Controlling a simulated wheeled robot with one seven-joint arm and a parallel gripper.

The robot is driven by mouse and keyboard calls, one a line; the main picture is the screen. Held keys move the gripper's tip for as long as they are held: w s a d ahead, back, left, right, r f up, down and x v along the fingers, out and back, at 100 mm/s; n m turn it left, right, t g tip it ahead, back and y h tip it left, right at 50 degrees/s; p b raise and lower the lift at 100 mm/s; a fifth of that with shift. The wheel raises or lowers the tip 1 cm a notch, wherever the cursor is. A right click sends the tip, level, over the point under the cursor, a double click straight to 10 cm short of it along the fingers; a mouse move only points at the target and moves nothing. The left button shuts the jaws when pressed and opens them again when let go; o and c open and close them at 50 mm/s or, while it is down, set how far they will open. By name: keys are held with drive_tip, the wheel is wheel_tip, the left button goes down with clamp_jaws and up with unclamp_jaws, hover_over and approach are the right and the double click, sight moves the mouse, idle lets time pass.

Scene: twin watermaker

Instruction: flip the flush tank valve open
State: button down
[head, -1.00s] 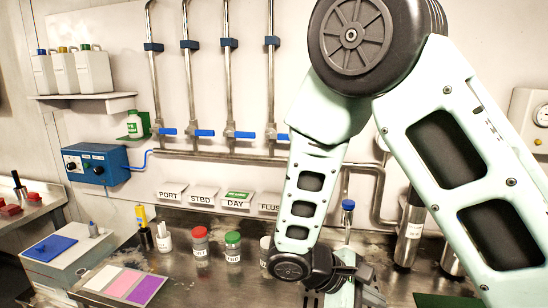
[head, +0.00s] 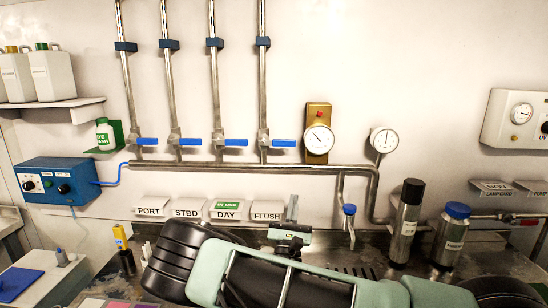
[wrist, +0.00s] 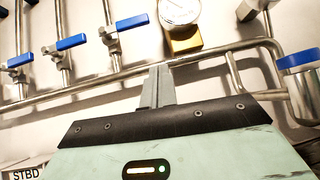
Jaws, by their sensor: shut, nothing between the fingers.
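The flush tank valve is the rightmost of several pipe valves on the back wall, above the FLUSH label (head: 267,211). Its blue lever (head: 284,143) lies horizontal, pointing right, across its vertical pipe. In the wrist view its blue lever (wrist: 132,22) shows at the top, left of a gauge. My gripper (head: 292,203) is below the valve, in front of the wall near the FLUSH label, apart from the lever. Its fingers point up. In the wrist view the fingers (wrist: 158,85) are together, with nothing between them.
Three similar blue levers (head: 235,142) stand to the left, all horizontal. A brass-backed gauge (head: 318,138) is right of the flush valve. A horizontal pipe (head: 300,167) runs below the valves. A blue-topped tap (head: 349,209) and bottles (head: 406,225) stand to the right.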

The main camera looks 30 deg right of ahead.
sight(277, 143)
drive_tip(key=w+a+n+t+y, duration=0.1)
drive_tip(key=n+t+y, duration=0.1)
drive_tip(key=shift+w+a+n+t+y, duration=0.3)
drive_tip(key=shift+w+a+n+y, duration=0.05)
drive_tip(key=shift+w+n+y, duration=0.05)
drive_tip(key=p+x, duration=0.5)
drive_tip(key=x, duration=0.5)
drive_tip(key=shift+d+r, duration=0.2)
drive_tip(key=shift+r, duration=0.25)
wheel_tip(277, 143, up, 3)
drive_tip(key=p, duration=0.2)
drive_tip(key=shift+a+p, duration=0.15)
drive_tip(key=shift+p, duration=0.2)
drive_tip(key=shift+r+n+y, duration=0.15)
drive_tip(key=shift+n+y, duration=0.15)
drive_tip(key=shift+n, duration=0.3)
